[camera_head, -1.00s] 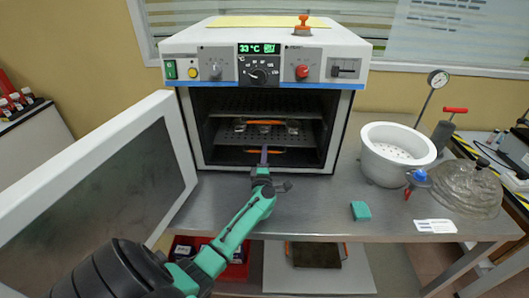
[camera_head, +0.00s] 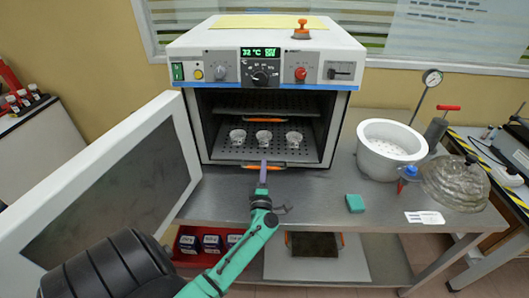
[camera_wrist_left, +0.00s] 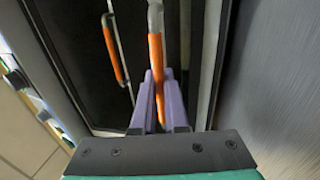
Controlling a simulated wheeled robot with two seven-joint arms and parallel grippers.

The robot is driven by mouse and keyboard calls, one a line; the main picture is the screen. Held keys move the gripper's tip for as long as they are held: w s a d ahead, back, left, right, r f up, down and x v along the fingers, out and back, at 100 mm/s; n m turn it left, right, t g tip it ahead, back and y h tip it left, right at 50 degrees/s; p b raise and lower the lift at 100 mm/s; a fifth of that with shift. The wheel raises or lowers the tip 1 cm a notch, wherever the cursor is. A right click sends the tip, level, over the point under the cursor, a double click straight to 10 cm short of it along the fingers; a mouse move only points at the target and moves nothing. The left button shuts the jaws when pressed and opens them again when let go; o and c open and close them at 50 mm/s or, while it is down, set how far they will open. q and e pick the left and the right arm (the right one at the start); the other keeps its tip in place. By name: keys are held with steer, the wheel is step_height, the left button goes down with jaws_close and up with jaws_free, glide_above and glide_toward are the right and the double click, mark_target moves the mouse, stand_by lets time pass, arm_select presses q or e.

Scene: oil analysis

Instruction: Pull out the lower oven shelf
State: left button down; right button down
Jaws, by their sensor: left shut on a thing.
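The oven (camera_head: 262,50) stands on the metal table with its door (camera_head: 115,190) open to the left. The lower shelf (camera_head: 283,150) is a perforated metal plate, slid partly forward, with three small clear dishes (camera_head: 264,138) on it. Its orange handle (camera_head: 278,167) is at the oven's front opening. My left gripper (camera_head: 263,165) is shut on this handle. In the left wrist view the purple fingers (camera_wrist_left: 158,88) close around the orange handle (camera_wrist_left: 155,50). The upper shelf (camera_head: 265,104) sits further in; its orange handle also shows in the left wrist view (camera_wrist_left: 112,52). My right gripper is not in view.
A white pot (camera_head: 391,148) stands right of the oven, beside a glass vessel (camera_head: 455,183). A small teal block (camera_head: 355,203) and a white label (camera_head: 424,217) lie on the table. The tabletop directly before the oven is mostly clear. A red box (camera_head: 188,247) is below.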

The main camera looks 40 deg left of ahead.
arm_select(q)
steer(key=r+p+v, duration=0.2)
steer(key=r+v, duration=0.1)
steer(key=v, duration=1.4)
steer(key=shift+s+d+p, duration=0.2)
steer(key=shift+d+p, duration=0.05)
steer(key=shift+p, duration=0.15)
steer(key=shift+r, duration=0.15)
steer(key=c, duration=1.2)
jaws_free()
steer(key=shift+w, duration=0.1)
